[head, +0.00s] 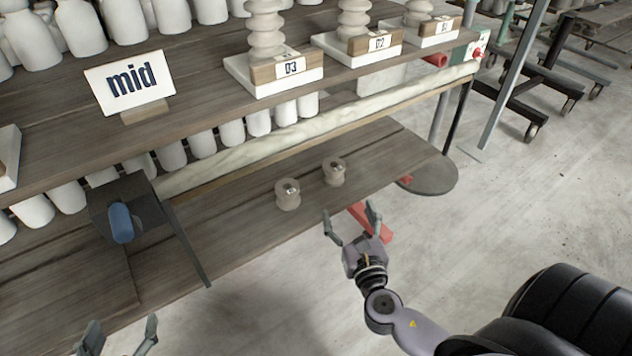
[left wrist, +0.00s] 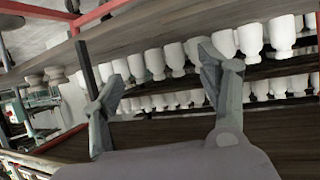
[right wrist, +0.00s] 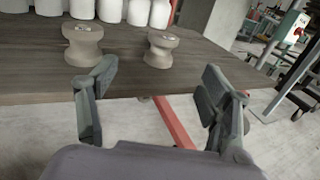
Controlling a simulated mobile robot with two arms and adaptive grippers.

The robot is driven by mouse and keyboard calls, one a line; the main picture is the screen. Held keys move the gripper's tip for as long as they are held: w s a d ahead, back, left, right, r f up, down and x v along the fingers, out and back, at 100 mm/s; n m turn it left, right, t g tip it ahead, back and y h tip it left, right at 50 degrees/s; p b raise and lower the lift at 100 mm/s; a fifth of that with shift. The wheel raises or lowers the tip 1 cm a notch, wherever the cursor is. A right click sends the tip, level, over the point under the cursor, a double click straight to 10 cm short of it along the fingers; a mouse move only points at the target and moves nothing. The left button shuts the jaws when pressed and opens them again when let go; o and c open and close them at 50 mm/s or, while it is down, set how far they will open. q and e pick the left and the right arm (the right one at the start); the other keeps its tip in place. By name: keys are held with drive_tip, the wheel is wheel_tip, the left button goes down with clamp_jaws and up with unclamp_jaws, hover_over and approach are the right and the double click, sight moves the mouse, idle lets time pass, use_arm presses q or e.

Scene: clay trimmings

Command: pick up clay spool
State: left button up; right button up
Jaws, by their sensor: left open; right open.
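Two small beige clay spools stand upright on the lower wooden shelf: a left spool (head: 287,194) and a right spool (head: 334,171). In the right wrist view the left spool (right wrist: 82,45) and the right spool (right wrist: 161,48) stand beyond the fingers, near the shelf edge. My right gripper (head: 350,218) is open and empty, in front of the shelf edge and apart from both spools. My left gripper (head: 117,338) is open and empty at the bottom left of the head view. It also shows open in the left wrist view (left wrist: 160,85).
The lower shelf (head: 240,232) has bare room around the spools. A dark bracket with a blue part (head: 121,222) stands on its left. The upper shelf holds a "mid" sign (head: 130,80) and numbered stands (head: 275,75). A red bar (head: 372,222) lies below the shelf edge.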

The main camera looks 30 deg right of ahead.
sight(337, 173)
drive_tip(key=b+x, duration=0.1)
drive_tip(key=x, duration=1)
drive_tip(key=shift+d, duration=0.15)
drive_tip(key=shift+w+d, duration=0.1)
drive_tip(key=shift+w, duration=0.2)
drive_tip(key=x, duration=0.2)
drive_tip(key=b+x, duration=0.1)
drive_tip(key=x, duration=0.1)
drive_tip(key=shift+w+d+f+b, duration=0.15)
drive_tip(key=shift+w+d+b, duration=0.05)
drive_tip(key=shift+d+b, duration=0.15)
drive_tip(key=shift+w+d, duration=0.1)
drive_tip(key=shift+w, duration=0.25)
use_arm(q)
wheel_tip(337, 173, up, 12)
drive_tip(key=w+d+t+h, duration=0.2)
drive_tip(key=t, duration=0.5)
drive_tip(key=shift+d, duration=0.25)
drive_tip(key=shift+w+r, duration=0.1)
use_arm(e)
drive_tip(key=shift+c, duration=0.6)
drive_tip(key=c, duration=1.4)
